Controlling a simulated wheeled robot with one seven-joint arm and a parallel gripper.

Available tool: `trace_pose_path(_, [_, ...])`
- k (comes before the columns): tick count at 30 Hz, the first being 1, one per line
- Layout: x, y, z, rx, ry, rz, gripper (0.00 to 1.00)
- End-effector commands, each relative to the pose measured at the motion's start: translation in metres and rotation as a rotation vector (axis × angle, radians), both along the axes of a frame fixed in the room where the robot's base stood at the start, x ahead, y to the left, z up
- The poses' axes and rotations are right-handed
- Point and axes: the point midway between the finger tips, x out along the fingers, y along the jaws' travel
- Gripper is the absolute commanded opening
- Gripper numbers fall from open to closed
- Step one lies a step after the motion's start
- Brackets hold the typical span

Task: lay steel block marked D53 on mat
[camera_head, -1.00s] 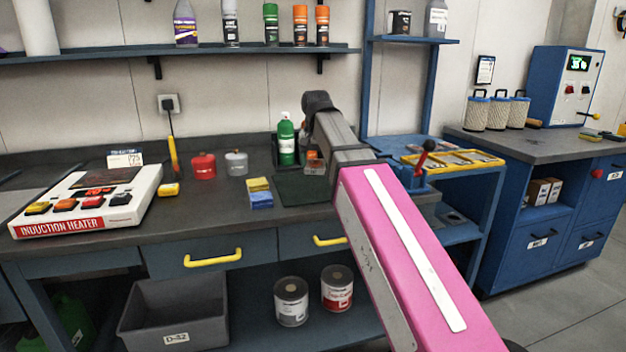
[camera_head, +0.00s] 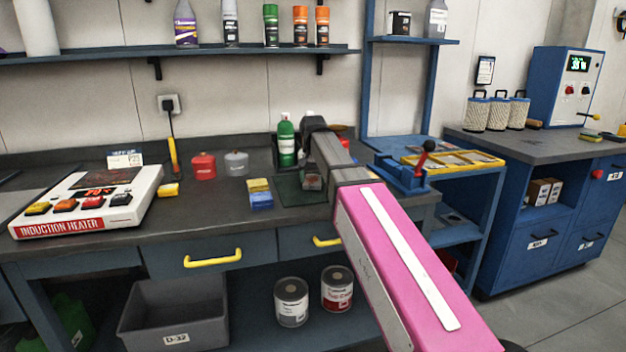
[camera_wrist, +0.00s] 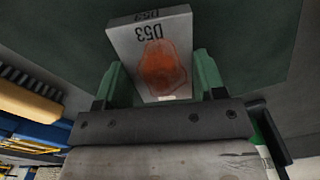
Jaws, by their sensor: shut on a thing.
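The steel block marked D53 (camera_wrist: 150,50) is grey with a rust-orange patch. In the wrist view it sits between the two green fingers of my gripper (camera_wrist: 158,82), which is shut on it. In the head view my gripper (camera_head: 312,184) points down over the dark green mat (camera_head: 290,197) on the bench, and the block is hard to make out there. The mat's dark green surface (camera_wrist: 235,40) fills much of the wrist view behind the block. I cannot tell whether the block touches the mat.
A blue and yellow stack (camera_head: 260,194) stands just left of the mat. A green bottle (camera_head: 286,142) stands behind it. Red (camera_head: 203,167) and grey (camera_head: 236,164) cans and an induction heater (camera_head: 88,200) are further left. A blue vise (camera_head: 402,178) is at the right.

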Motion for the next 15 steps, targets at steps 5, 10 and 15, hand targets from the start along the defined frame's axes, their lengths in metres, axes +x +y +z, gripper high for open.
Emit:
trace_pose_path(5, [0.0004, 0.0002, -0.0030, 0.001, -0.002, 0.000, 0.13])
trace_pose_path(10, [0.0003, 0.0002, -0.0038, 0.000, -0.001, 0.000, 0.13])
trace_pose_path(15, [0.0002, 0.0001, -0.0060, 0.000, -0.001, 0.000, 0.89])
